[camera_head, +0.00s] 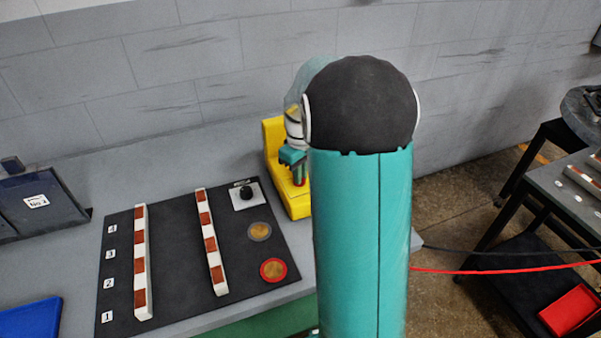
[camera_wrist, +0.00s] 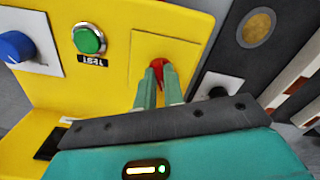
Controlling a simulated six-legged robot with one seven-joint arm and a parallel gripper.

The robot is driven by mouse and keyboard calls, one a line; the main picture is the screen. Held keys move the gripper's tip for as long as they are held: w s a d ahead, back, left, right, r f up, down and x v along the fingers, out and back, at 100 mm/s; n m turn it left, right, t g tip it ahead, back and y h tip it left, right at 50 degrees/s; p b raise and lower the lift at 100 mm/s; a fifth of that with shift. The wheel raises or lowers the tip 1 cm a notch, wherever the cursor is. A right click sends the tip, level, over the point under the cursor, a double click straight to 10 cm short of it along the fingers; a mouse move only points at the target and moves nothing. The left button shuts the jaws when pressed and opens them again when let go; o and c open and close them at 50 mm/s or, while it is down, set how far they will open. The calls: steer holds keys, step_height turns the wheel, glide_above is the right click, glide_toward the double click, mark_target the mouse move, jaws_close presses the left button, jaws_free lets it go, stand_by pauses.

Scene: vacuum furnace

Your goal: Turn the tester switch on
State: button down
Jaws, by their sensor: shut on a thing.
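The yellow tester (camera_head: 273,141) stands against the wall, partly hidden behind my arm in the head view. In the wrist view, the tester (camera_wrist: 125,18) fills the upper left. Its red switch (camera_wrist: 157,62) sits on a yellow square plate. My gripper (camera_wrist: 161,77) is shut on the red switch, with one finger on each side, and the fingers partly cover it. A green button (camera_wrist: 89,39) with a label is left of the switch. A blue knob (camera_wrist: 14,46) is farther left. In the head view my gripper (camera_head: 297,166) is at the tester.
A black panel (camera_head: 180,255) lies on the grey table, left of the tester. It carries two striped strips, a black knob (camera_head: 246,192) and two round copper-coloured discs. A blue tray (camera_head: 30,318) is at the lower left. Red and black cables run right of my arm.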

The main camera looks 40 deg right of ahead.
steer(key=m, duration=0.5)
steer(key=shift+a+m, duration=0.15)
steer(key=shift+m, duration=0.25)
steer(key=m, duration=0.5)
steer(key=shift+w, duration=0.1)
steer(key=shift+m, duration=0.3)
steer(key=c, duration=1.5)
jaws_free()
steer(key=shift+r, duration=0.1)
step_height(320, 180, up, 14)
